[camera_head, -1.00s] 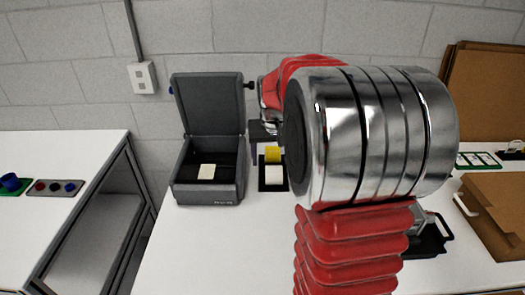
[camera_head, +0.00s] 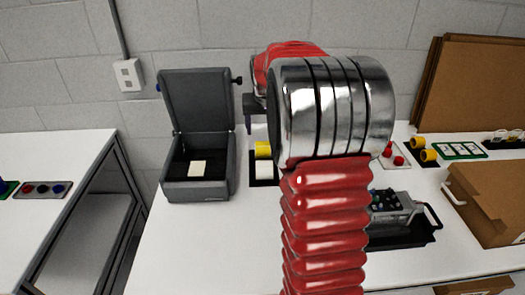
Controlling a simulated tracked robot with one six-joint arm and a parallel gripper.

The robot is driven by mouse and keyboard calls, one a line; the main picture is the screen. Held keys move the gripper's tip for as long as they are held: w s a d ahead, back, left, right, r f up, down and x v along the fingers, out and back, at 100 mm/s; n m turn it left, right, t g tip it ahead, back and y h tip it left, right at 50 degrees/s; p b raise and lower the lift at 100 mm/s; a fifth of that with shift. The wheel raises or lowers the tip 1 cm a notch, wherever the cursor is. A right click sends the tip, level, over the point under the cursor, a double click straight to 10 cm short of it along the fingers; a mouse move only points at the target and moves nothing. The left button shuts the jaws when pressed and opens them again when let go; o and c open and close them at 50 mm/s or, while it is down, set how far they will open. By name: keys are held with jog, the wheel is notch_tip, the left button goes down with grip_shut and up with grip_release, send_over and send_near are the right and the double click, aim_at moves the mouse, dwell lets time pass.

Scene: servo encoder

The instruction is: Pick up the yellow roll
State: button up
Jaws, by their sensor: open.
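A yellow roll (camera_head: 263,149) stands behind a white block on a small black tray (camera_head: 264,183), right of the grey open-lidded box. Two more yellow rolls (camera_head: 418,143) (camera_head: 429,156) sit at the right, on a dark mat. My gripper (camera_head: 249,122) shows only in part behind my arm's large silver joint. It is open, above and slightly left of the nearer tray's yellow roll, and apart from it. One of its fingers points down; the rest is hidden.
The grey box (camera_head: 213,190) with its lid up holds a white block. A grey device on a black tray (camera_head: 405,240), red parts (camera_head: 398,160), a green-framed tray (camera_head: 460,151) and a cardboard box (camera_head: 490,195) lie at the right. The table's front left is clear.

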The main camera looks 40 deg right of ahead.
aim_at(263, 144)
jog(key=x, duration=0.7)
jog(key=shift+f, duration=0.25)
jog(key=shift+f, duration=0.1)
jog(key=shift+x, duration=2.55)
jog(key=shift+w+a, duration=0.1)
jog(key=shift+w, duration=0.05)
jog(key=shift+c, duration=0.2)
jog(key=c, duration=1.1)
jog(key=shift+c, duration=0.2)
notch_tip(263, 144, up, 10)
jog(key=shift+r, duration=0.1)
